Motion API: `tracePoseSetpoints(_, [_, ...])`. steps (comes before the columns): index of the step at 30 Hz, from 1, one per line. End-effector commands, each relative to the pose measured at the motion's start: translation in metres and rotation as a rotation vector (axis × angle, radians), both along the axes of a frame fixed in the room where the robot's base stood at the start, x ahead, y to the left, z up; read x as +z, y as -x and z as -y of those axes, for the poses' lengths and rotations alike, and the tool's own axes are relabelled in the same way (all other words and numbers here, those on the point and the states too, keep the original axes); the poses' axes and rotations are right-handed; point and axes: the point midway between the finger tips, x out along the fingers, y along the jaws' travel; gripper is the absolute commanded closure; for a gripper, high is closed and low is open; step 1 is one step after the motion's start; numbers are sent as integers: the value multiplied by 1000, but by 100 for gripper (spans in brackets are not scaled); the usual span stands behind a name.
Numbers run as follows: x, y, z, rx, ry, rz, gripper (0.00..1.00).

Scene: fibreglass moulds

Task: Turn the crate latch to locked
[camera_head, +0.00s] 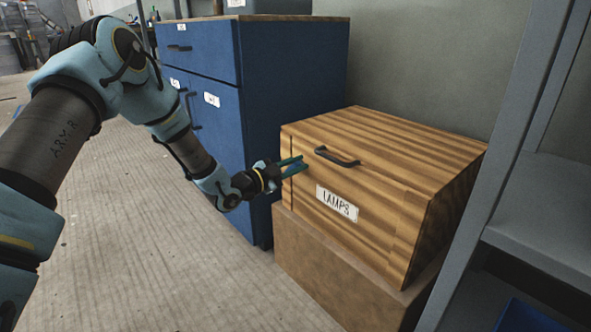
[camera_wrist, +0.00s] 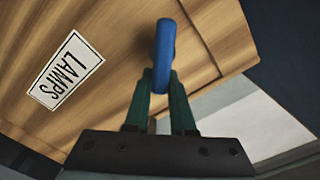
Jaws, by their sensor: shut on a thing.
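The crate (camera_head: 385,238) is a striped wooden box with a dark handle on its front and a white label reading LAMPS. My gripper (camera_head: 297,166) is at the left end of the crate's front, its green fingers reaching to the wood. In the wrist view, my gripper (camera_wrist: 162,82) is shut on a blue latch (camera_wrist: 163,50), a rounded bar standing upright in that picture, in front of the crate's face (camera_wrist: 115,75). In the head view I cannot make out the latch. No lock marking shows.
The crate stands on a plain brown box (camera_head: 325,270). A blue cabinet (camera_head: 290,75) stands behind and to the left, close to my gripper. A grey shelf unit (camera_head: 490,130) stands at the right. The floor (camera_head: 150,230) at the left is mostly clear.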

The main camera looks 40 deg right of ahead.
Motion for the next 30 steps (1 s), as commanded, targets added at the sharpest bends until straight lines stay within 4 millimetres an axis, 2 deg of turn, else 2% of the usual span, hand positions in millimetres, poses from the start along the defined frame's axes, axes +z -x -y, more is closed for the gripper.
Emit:
tracePoseSetpoints(1, [-5,2,0,-3,3,46,100])
tracePoseSetpoints(18, [-20,9,-1,-2,32,566,100])
tracePoseSetpoints(30, [-23,9,-1,-1,45,787,100])
